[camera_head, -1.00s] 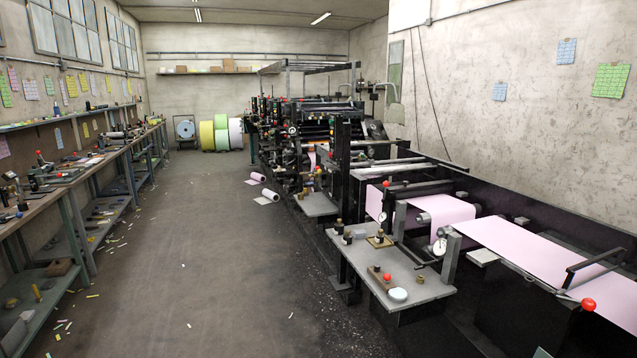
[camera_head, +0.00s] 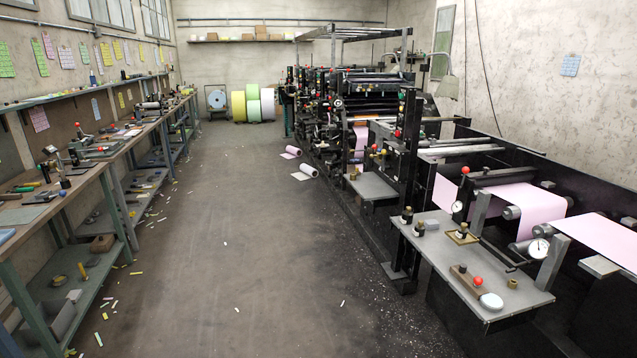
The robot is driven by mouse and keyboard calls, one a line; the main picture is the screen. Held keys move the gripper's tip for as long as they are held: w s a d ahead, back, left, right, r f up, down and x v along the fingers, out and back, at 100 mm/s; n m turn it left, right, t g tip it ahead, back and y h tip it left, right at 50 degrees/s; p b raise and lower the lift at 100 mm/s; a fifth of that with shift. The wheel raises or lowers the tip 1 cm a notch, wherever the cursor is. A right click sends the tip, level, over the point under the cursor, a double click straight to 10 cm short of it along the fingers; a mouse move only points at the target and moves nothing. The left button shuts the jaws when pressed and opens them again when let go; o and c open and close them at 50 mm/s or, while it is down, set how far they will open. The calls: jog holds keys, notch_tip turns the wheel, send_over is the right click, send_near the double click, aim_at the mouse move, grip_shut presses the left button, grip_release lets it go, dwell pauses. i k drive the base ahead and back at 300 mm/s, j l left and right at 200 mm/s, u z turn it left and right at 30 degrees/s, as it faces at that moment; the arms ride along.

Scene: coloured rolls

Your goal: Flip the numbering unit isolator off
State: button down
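A long black printing press (camera_head: 385,130) runs down the right side, with pink paper web (camera_head: 535,208) threaded through its near end. Several units stand along it, with red, yellow and green knobs too small to read. I cannot tell which unit is the numbering unit, and no isolator switch can be made out. A grey side shelf (camera_head: 440,250) on the near unit carries a red-knobbed block (camera_head: 470,283), a white round pot (camera_head: 491,301) and dark bottles. My gripper is not in view.
A workbench (camera_head: 85,183) cluttered with tools lines the left wall. Bare concrete floor (camera_head: 225,230) runs between bench and press, with paper scraps. Two loose rolls (camera_head: 308,170) lie beside the press. Coloured rolls (camera_head: 253,105) stand at the back.

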aim_at(384, 167)
jog(key=i+j+u, duration=0.25)
jog(key=i, duration=0.65)
jog(key=i+u, duration=0.25)
jog(key=i, duration=0.6)
jog(key=i+z, duration=0.2)
jog(key=i, duration=0.35)
jog(key=i+j+z, duration=0.2)
jog(key=i, duration=0.35)
jog(key=i+j+z, duration=0.15)
jog(key=i, duration=0.4)
jog(key=i+z, duration=0.65)
jog(key=i, duration=0.05)
